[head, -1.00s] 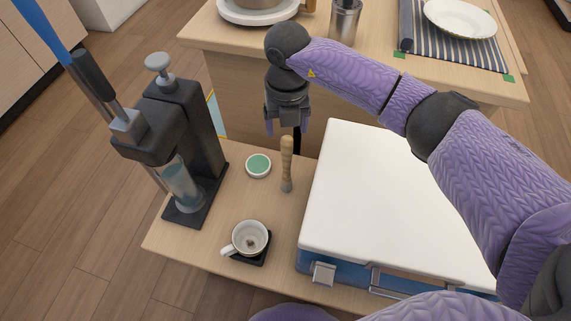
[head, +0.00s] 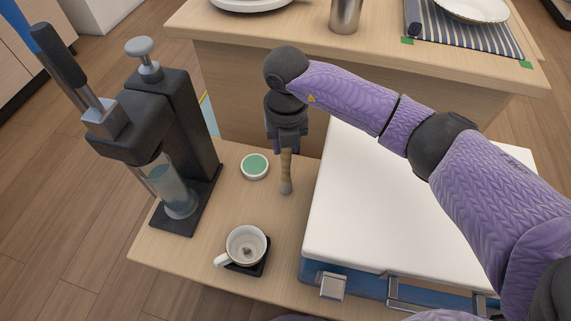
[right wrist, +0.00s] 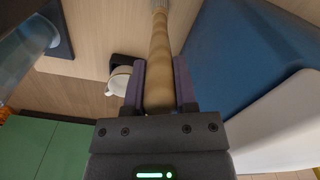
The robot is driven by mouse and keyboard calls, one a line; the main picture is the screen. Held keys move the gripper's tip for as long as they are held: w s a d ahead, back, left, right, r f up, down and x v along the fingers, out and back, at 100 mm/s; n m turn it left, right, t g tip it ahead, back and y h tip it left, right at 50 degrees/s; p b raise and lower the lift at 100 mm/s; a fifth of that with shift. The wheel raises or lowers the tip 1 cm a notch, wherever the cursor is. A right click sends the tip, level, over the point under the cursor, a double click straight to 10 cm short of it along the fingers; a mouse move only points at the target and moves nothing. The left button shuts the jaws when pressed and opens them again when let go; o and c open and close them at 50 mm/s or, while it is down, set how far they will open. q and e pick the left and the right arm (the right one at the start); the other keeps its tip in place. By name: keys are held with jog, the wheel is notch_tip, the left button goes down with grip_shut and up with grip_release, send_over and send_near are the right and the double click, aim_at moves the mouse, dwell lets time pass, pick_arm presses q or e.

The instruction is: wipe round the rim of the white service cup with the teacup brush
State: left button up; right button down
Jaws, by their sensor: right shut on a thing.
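The white service cup (head: 246,246) stands upright on a small black square mat (head: 260,262) near the front of the low wooden table. Some dark residue shows inside it, and its handle points left. In the right wrist view the cup (right wrist: 119,82) shows partly, left of the brush. The teacup brush (head: 286,172) has a pale wooden handle and is upright, behind and right of the cup. My right gripper (head: 286,150) is shut around the upper handle. The right wrist view shows the handle (right wrist: 159,65) between both fingers. My left gripper is out of view.
A dark lever press (head: 165,140) with a clear cylinder stands left of the cup. A small green-topped round dish (head: 255,166) lies behind the cup. A large white-lidded blue box (head: 370,220) fills the right side. Bare wood lies between cup and brush.

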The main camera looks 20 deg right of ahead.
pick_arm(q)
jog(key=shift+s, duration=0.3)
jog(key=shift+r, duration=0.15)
pick_arm(e)
jog(key=shift+r, duration=0.1)
notch_tip(320, 180, up, 7)
jog(key=p, duration=0.5)
jog(key=shift+p, duration=0.4)
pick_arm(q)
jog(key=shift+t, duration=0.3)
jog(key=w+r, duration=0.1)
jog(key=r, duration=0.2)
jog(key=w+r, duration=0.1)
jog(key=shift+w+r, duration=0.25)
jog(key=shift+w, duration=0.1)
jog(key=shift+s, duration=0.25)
